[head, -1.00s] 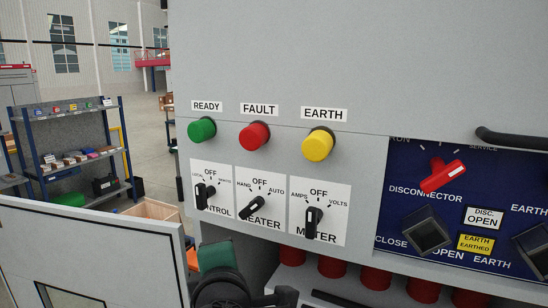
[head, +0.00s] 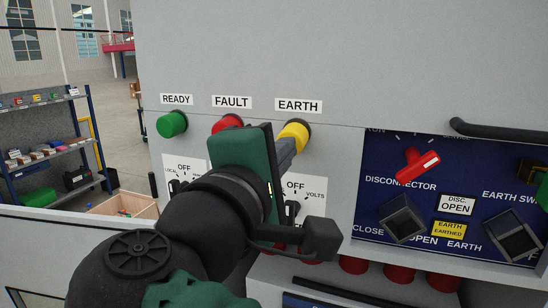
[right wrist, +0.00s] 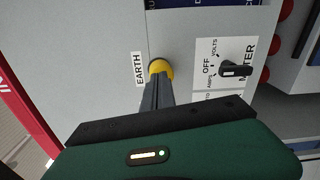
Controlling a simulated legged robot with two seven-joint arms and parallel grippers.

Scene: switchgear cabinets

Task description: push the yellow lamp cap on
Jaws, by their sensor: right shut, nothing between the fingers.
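The yellow lamp cap (head: 297,131) sits under the EARTH label on the grey cabinet front. My right gripper (head: 287,150) is shut and empty, its fingertips at the cap's lower left side in the head view. In the right wrist view the shut fingers (right wrist: 156,92) point straight at the yellow cap (right wrist: 161,67) and overlap its near part. Whether they touch it or how far the cap is seated, I cannot tell. My left gripper is not in view.
The green READY cap (head: 171,124) and the red FAULT cap (head: 227,123) are to the left, the red one partly hidden by my gripper. The METER switch (right wrist: 235,69) sits close by. A blue panel (head: 450,170) with protruding handles and a black bar handle (head: 500,132) lies to the right.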

